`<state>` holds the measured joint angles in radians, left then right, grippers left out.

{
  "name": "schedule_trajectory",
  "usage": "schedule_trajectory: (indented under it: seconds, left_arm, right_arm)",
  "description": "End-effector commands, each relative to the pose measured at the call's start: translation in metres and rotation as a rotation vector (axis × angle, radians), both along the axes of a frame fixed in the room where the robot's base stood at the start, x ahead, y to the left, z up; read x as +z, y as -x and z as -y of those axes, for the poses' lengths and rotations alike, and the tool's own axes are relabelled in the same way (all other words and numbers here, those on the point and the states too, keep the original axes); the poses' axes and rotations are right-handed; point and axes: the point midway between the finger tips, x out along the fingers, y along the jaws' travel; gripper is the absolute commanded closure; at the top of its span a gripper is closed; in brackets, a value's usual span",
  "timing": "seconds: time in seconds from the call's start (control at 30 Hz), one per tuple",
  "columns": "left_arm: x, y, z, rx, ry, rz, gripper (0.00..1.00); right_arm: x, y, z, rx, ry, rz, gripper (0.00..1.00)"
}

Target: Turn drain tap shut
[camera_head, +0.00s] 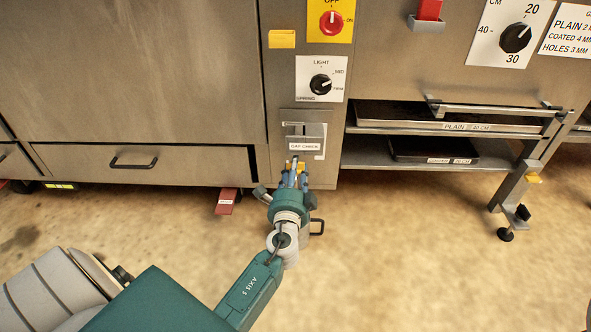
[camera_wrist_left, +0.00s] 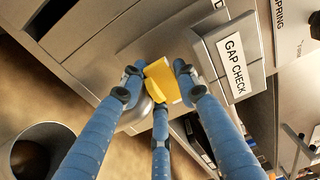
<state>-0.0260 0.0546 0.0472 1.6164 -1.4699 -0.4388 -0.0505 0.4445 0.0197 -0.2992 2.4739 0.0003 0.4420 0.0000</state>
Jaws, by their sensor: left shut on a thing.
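My left gripper (camera_head: 297,172) reaches up from below to the lower front of the steel machine, just under the gap check label. Its blue fingers are closed around a yellow piece, which looks like the drain tap handle (camera_head: 298,165). In the left wrist view the fingers (camera_wrist_left: 155,85) surround the yellow handle (camera_wrist_left: 163,82). A rounded grey metal part shows just behind it. The fingers hide part of the handle, and I cannot tell the tap's exact angle. My right gripper is not in view.
The gap check box (camera_head: 303,143) sits close above the gripper. A red pedal (camera_head: 227,201) sticks out low on the left. A drawer handle (camera_head: 133,163) is further left. A rack with trays (camera_head: 450,127) stands right. A round open container (camera_wrist_left: 40,150) shows in the wrist view.

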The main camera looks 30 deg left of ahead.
Motion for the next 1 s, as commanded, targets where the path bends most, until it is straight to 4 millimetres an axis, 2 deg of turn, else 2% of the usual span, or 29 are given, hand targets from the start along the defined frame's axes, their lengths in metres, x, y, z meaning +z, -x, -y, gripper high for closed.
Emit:
schedule_trajectory:
  seconds: [0.03,0.1,0.4,0.43,0.47,0.5,0.83,1.0]
  left_arm:
    - [-0.004,-0.001,0.002,0.031,0.005,0.004,0.95]
    - [-0.003,-0.001,0.002,0.065,0.004,0.002,0.95]
    - [-0.001,0.0,0.001,0.083,0.0,-0.001,0.95]
    - [-0.001,0.0,0.001,0.083,0.001,-0.002,0.67]
    - [-0.001,0.0,0.001,0.083,0.001,-0.002,0.61]
    - [-0.001,0.0,0.001,0.083,0.001,-0.002,0.6]
    - [-0.001,0.003,0.003,0.082,0.001,-0.002,0.6]
    - [-0.002,0.023,0.016,0.081,0.004,-0.003,0.6]
  right_arm:
    - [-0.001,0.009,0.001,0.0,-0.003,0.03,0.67]
    - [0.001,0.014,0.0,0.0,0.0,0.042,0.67]
    - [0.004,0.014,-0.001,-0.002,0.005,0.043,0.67]
    - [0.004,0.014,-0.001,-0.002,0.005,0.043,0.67]
    - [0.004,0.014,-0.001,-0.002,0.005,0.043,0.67]
    - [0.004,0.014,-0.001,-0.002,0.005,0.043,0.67]
    - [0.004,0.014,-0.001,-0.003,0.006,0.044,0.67]
    - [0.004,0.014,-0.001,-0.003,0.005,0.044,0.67]
